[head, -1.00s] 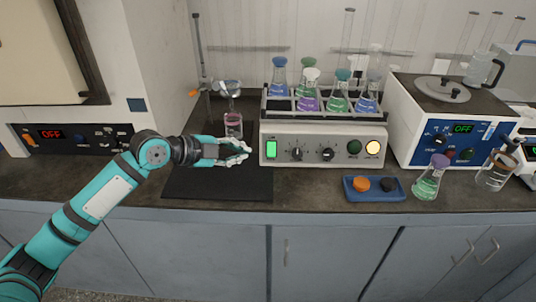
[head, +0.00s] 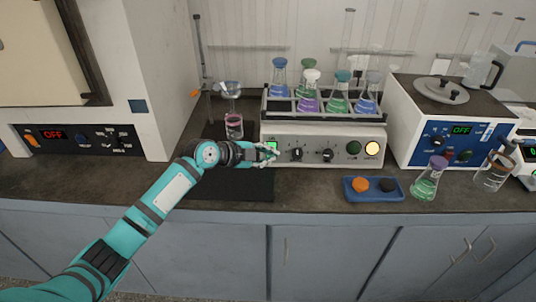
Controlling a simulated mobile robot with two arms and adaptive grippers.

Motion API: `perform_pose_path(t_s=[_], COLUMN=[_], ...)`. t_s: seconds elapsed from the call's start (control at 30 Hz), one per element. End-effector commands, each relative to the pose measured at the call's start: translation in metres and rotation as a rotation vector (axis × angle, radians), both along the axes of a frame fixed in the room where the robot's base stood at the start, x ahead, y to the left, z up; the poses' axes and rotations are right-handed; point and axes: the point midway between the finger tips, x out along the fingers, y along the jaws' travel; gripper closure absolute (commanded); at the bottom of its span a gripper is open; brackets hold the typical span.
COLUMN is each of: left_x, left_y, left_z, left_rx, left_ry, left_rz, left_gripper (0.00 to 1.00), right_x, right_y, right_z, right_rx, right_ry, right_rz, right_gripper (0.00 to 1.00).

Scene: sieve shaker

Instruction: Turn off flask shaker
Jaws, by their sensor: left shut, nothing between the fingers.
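The flask shaker (head: 315,153) stands at the back of the bench in the head view, with several stoppered flasks in the rack (head: 292,111) on top. Its front has a green lit switch (head: 272,146) at the left, two dark knobs, a dark green button (head: 353,147) and a lit pale-yellow lamp (head: 372,148). My left gripper (head: 268,155) is shut and empty. Its fingertips are at the switch, partly covering it; I cannot tell whether they touch it. My right gripper is not in view.
A dark mat (head: 225,188) lies below my left arm. A beaker with pink liquid (head: 234,126) stands behind it under a funnel. A blue tray (head: 372,196) with an orange and a black stopper lies in front of the shaker. A blue-panelled device (head: 450,141) reading OFF is at right.

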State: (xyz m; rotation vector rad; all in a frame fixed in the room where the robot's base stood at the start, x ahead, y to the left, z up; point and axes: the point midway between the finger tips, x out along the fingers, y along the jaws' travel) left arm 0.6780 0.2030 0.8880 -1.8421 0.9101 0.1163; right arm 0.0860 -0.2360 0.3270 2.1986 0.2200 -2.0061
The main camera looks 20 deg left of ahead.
Motion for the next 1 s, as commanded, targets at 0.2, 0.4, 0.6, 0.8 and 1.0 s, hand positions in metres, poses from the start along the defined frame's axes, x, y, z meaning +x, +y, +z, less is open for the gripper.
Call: perform_pose_path(t_s=[0.2, 0.4, 0.6, 0.8, 1.0], left_x=[0.006, 0.006, 0.006, 0.010, 0.010], left_y=[0.002, 0.002, 0.002, 0.003, 0.003], left_z=[-0.005, -0.005, -0.011, -0.010, -0.011], left_rx=[-0.001, -0.001, 0.005, 0.018, 0.018], left_ry=[-0.002, -0.002, -0.020, -0.065, -0.063], left_rz=[0.001, 0.001, 0.000, 0.000, 0.000], left_gripper=[1.00, 1.00, 1.00, 1.00, 1.00], right_x=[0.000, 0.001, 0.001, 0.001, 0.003], right_y=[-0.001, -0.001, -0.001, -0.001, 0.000], right_z=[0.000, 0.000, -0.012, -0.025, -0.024], right_rx=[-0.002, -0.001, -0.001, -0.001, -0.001], right_ry=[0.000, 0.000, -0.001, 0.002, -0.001], right_rz=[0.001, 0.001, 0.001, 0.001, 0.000], right_gripper=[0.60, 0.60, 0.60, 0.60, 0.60])
